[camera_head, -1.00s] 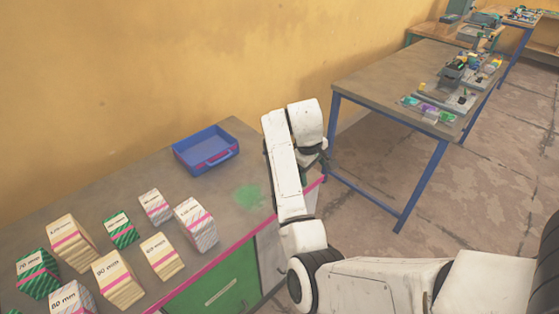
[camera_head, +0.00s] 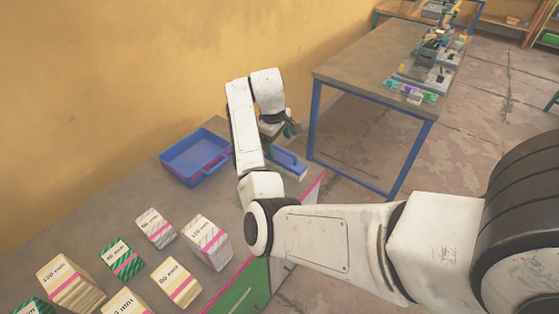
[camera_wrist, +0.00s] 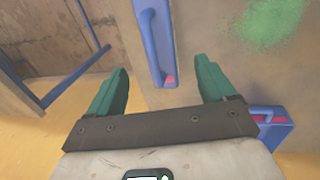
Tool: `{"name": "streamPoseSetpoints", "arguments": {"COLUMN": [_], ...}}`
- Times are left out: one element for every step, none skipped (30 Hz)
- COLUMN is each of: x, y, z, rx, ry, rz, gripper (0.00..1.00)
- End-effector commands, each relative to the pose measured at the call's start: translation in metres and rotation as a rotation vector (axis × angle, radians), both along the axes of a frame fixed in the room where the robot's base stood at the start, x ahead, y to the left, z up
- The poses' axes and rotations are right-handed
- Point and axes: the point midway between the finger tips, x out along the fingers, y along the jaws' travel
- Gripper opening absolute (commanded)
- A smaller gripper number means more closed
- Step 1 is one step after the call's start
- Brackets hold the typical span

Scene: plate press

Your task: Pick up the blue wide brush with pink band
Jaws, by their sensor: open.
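The blue wide brush (camera_head: 290,162) lies at the far right end of the near workbench, partly hidden by my arm in the head view. In the wrist view the blue brush (camera_wrist: 164,40) shows a long body, a raised handle along one side and a pink part at its lower end. My gripper (camera_wrist: 162,75) is open and empty, with its two green fingers on either side of the brush's pink end in the picture. In the head view my gripper (camera_head: 284,128) appears just above and behind the brush. I cannot tell the height between them.
Several labelled boxes (camera_head: 205,242) stand at the front left of the bench. A blue-legged table (camera_head: 372,72) with equipment stands beyond a gap. A green patch (camera_wrist: 270,22) marks the bench top.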

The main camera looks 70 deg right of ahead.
Motion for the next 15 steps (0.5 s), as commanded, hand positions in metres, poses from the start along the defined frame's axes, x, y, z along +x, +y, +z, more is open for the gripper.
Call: {"name": "streamPoseSetpoints", "arguments": {"x": [-0.001,-0.001,-0.001,-0.001,-0.001,-0.001,-0.001,-0.001,-0.001,-0.002,-0.002,-0.003,-0.003,-0.003,-0.004], "y": [-0.001,-0.002,-0.003,-0.004,-0.004,-0.004,-0.005,-0.005,-0.006,-0.006,-0.007,-0.008,-0.010,-0.011,-0.012], "z": [-0.008,-0.011,-0.016,-0.018,-0.020,-0.022,-0.024,-0.026,-0.028,-0.031,-0.035,-0.040,-0.044,-0.049,-0.055], "rx": [0.001,0.001,0.000,0.000,0.000,0.000,0.000,0.000,0.000,0.001,0.001,0.002,0.001,0.002,0.002], "ry": [0.002,0.002,0.001,0.001,0.000,0.000,0.000,-0.001,0.000,0.001,0.001,0.001,0.001,0.002,0.000], "rz": [0.001,0.001,0.001,0.000,0.000,0.000,0.000,0.000,0.000,0.000,0.000,0.001,0.001,0.001,0.001], "gripper": [0.83,0.83,0.83,0.83,0.83,0.83,0.83,0.83,0.83,0.83,0.83,0.83,0.83,0.83,0.83]}}
